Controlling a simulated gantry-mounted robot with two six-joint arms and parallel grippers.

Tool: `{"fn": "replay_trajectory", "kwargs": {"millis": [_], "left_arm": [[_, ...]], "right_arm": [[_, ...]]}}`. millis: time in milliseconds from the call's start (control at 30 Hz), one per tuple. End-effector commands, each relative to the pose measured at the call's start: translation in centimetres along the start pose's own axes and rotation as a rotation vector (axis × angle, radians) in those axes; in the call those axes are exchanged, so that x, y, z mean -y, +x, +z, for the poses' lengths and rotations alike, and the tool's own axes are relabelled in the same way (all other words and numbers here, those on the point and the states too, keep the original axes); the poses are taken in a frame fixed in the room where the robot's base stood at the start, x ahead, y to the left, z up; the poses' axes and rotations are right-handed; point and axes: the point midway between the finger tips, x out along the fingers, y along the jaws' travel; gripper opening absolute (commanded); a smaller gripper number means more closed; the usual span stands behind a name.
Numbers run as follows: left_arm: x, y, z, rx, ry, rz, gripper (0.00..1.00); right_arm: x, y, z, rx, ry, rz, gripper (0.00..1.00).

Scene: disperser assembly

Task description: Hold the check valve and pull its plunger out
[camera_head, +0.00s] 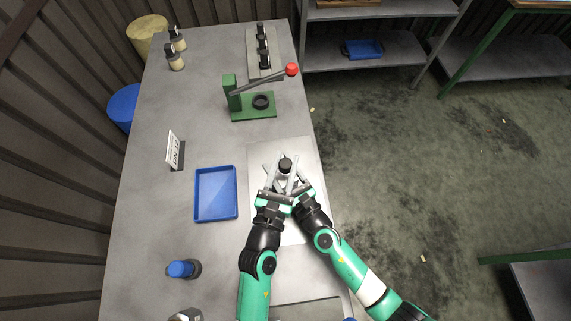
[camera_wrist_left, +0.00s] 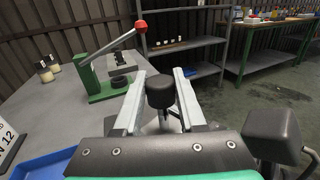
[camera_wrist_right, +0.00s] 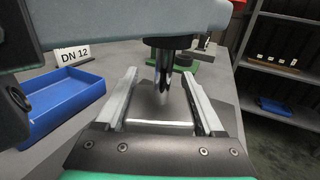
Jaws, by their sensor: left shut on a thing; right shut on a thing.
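The check valve shows as an upright part with a black round cap (camera_head: 285,163), over the light mat. In the left wrist view, the black cap (camera_wrist_left: 160,90) sits between the fingers of my left gripper (camera_wrist_left: 161,76), which is shut on it. My left gripper is above my right one. The fingers hide much of the valve; I cannot tell where plunger and body part.
A blue tray (camera_head: 235,217) lies to the left, with a DN 12 sign (camera_head: 175,150) behind it. A green lever press (camera_head: 253,104) stands further back. A blue-topped bottle (camera_head: 182,269) is at the front left. The light mat (camera_head: 262,150) around the grippers is otherwise clear.

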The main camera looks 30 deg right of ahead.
Motion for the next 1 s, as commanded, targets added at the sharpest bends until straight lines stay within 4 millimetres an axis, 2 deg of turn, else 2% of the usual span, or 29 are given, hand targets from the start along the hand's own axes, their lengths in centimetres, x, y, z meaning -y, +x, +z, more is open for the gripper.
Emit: {"fn": "replay_trajectory", "kwargs": {"millis": [267,300,433,467,767,867,1000], "left_arm": [[0.0,0.0,0.2,0.005,-0.002,0.001,0.0],[0.0,0.0,0.2,0.005,-0.002,0.001,0.45],[0.0,0.0,0.2,0.004,-0.002,0.001,0.68],[0.0,0.0,0.2,0.003,-0.002,0.001,0.71],[0.0,-0.1,0.1,0.002,-0.001,0.001,0.71],[0.0,-1.0,0.0,0.001,-0.002,0.001,0.71],[0.0,-3.7,-0.1,0.0,-0.002,0.002,0.71]], "right_arm": [[0.0,0.0,-0.1,-0.001,0.001,-0.001,0.0],[0.0,0.0,-0.1,-0.001,0.001,-0.001,0.0],[0.0,0.0,-0.1,-0.001,0.0,-0.001,0.0],[0.0,0.0,-0.1,-0.001,0.0,-0.001,0.0],[0.0,0.0,-0.1,-0.001,0.0,-0.001,0.0],[0.0,0.0,-0.1,-0.001,0.0,-0.001,0.0],[0.0,0.0,-0.1,-0.001,0.0,-0.001,0.0]]}}
